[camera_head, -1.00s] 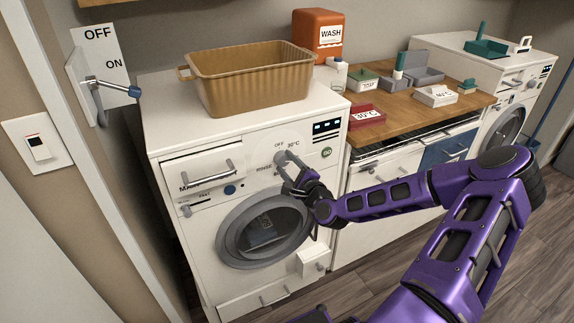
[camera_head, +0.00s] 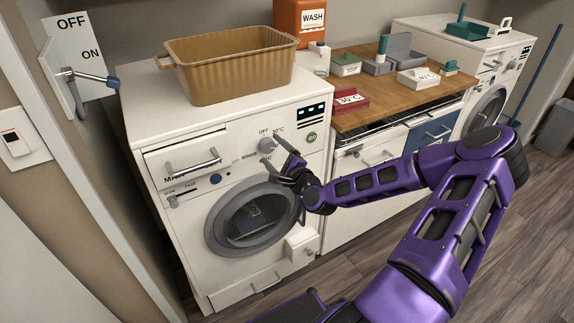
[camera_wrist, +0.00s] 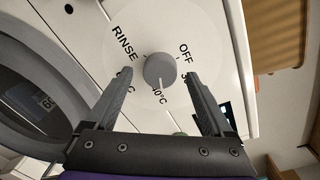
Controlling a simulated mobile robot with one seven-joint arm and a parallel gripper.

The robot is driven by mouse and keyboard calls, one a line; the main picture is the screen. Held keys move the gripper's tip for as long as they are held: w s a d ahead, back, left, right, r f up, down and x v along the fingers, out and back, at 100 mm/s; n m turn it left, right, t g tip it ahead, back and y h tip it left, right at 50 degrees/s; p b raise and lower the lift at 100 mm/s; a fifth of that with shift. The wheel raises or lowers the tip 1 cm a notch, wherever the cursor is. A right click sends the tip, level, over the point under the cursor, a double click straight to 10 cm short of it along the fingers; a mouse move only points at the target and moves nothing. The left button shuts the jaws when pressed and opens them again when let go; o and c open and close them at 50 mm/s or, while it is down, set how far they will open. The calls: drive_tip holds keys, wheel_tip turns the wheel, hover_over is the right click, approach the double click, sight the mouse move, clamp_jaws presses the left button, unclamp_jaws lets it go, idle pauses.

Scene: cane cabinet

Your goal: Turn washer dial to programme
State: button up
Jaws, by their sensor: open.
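The washer dial (camera_head: 266,145) is a round grey knob on the white front washer (camera_head: 225,120), above its round door. In the wrist view the dial (camera_wrist: 160,70) has a white pointer line towards the 40°C label. RINSE and OFF stand around it, and other temperature labels are partly hidden by my fingers. In the wrist view my gripper's fingertips (camera_wrist: 158,72) lie either side of the knob, with visible gaps. I cannot tell how deep they reach.
A brown basket (camera_head: 228,65) stands on the washer. A wooden counter (camera_head: 385,90) with boxes is to the right. A wall lever (camera_head: 90,76) is at the left.

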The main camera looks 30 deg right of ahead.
drive_tip(key=s, duration=1.6)
drive_tip(key=shift+s+d+r, duration=0.35)
drive_tip(key=shift+d+r, duration=0.05)
drive_tip(key=w+n+b, duration=0.2)
drive_tip(key=w+n, duration=0.4)
drive_tip(key=n, duration=0.2)
drive_tip(key=w+n+b, duration=0.1)
drive_tip(key=w+n, duration=0.5)
drive_tip(key=n, duration=0.3)
drive_tip(key=w+f+n+b, duration=0.1)
drive_tip(key=w+n+b, duration=0.1)
drive_tip(key=w+n, duration=0.5)
drive_tip(key=shift+a+n+t+y+b, duration=0.3)
drive_tip(key=shift+a+n, duration=0.05)
drive_tip(key=shift+n, duration=0.65)
